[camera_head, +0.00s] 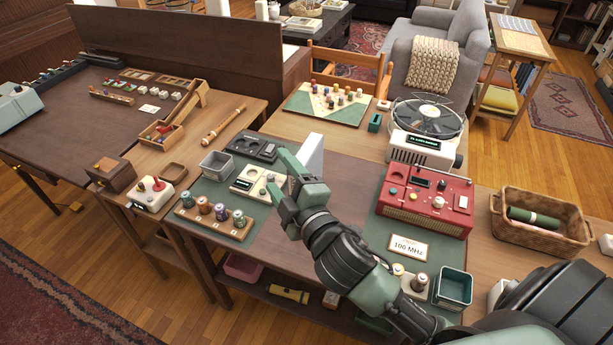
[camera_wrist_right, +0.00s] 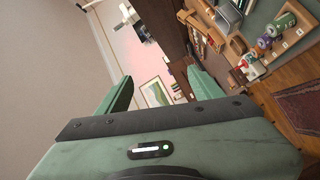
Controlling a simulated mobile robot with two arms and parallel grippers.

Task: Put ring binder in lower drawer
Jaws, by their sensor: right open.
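I cannot make out a ring binder for certain. A white upright slab (camera_head: 312,152) stands on the table just behind my right gripper (camera_head: 274,169), which partly hides it; I cannot tell whether it is the binder. No lower drawer can be made out. My right gripper is open and empty above the table, over the white device with a dark display (camera_head: 247,182). In the right wrist view its two fingers (camera_wrist_right: 160,80) are spread with nothing held between them. My left gripper is not in view.
A lower shelf (camera_head: 262,292) holds small items. Wood floor lies open at the front left.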

